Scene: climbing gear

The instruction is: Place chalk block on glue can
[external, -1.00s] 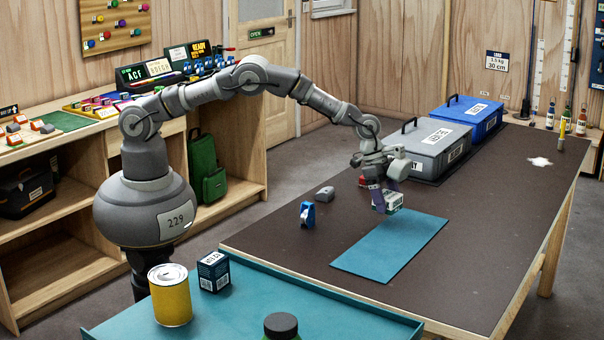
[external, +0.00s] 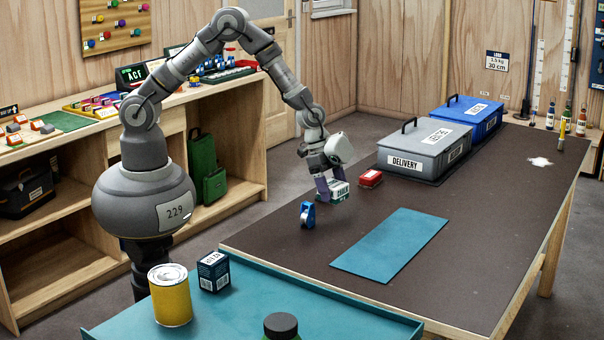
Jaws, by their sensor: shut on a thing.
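My gripper (external: 335,187) is shut on a small white and green labelled block, which I take to be the chalk block (external: 340,192). It holds the block over the dark table, behind the blue tape dispenser; the exact height above the table is hard to tell. A yellow can with a pale lid (external: 170,297), which looks like the glue can, stands upright on the teal surface at the front left. Its top is bare. My gripper and the block are well behind and to the right of this can.
A dark blue box (external: 214,272) stands right beside the can. A dark-lidded jar (external: 281,327) is at the front edge. The blue tape dispenser (external: 307,214), a red item (external: 370,178), a grey delivery box (external: 425,148) and a flat teal mat (external: 390,245) occupy the dark table (external: 480,210).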

